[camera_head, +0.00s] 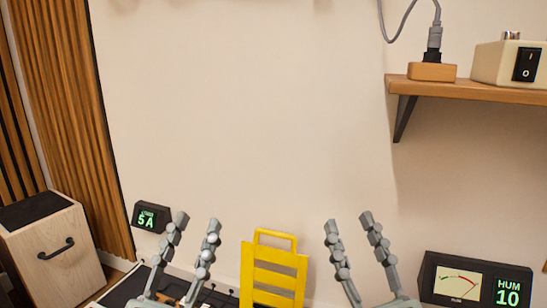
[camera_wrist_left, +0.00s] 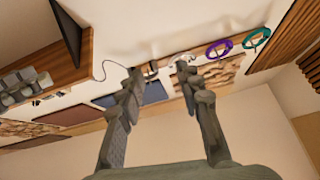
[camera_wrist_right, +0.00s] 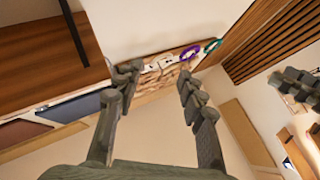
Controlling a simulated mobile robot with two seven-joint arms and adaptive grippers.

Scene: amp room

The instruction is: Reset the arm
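My left gripper (camera_head: 197,221) points upward at the lower left-centre of the head view. Its two grey fingers are spread apart with nothing between them; they also show apart and empty in the left wrist view (camera_wrist_left: 158,72). My right gripper (camera_head: 348,223) points upward at the lower right-centre. Its fingers are also spread and empty, as the right wrist view (camera_wrist_right: 158,73) shows too. The two grippers stand side by side, clear of each other. No separate task object is named.
A yellow slatted object (camera_head: 274,275) stands between the grippers in the head view. A wooden shelf (camera_head: 480,92) holds a switch box (camera_head: 508,62) and a plug adapter (camera_head: 432,71). A meter box (camera_head: 475,284) sits lower right, a wooden cabinet (camera_head: 50,245) left. Purple (camera_wrist_left: 219,48) and teal rings (camera_wrist_left: 257,37) hang beyond.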

